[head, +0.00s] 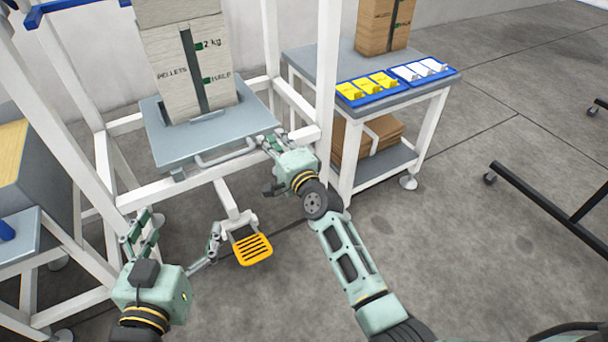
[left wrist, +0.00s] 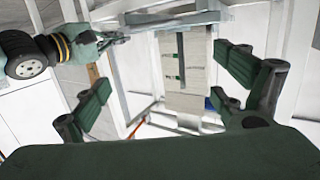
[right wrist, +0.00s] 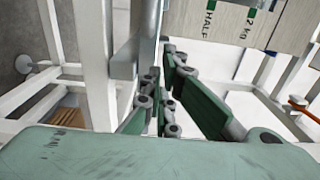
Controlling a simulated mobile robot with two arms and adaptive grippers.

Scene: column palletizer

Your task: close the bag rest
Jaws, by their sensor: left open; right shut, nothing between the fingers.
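The bag rest (head: 180,156) is a grey-blue plate with a bar handle (head: 225,155) along its front edge, inside the white frame. A pale pellet bag (head: 190,65) stands upright on it; it also shows in the left wrist view (left wrist: 196,75) and, partly, in the right wrist view (right wrist: 235,25). My right gripper (head: 266,143) is shut and empty at the right front corner of the rest, close to the handle's right end; I cannot tell whether it touches. My left gripper (head: 178,238) is open and empty, low in front of the frame.
A yellow slotted pedal (head: 252,249) hangs low in front, right of my left gripper. A white frame post (head: 328,80) stands just beyond my right gripper. A side table (head: 425,90) carries blue trays and a brown bag (head: 383,25).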

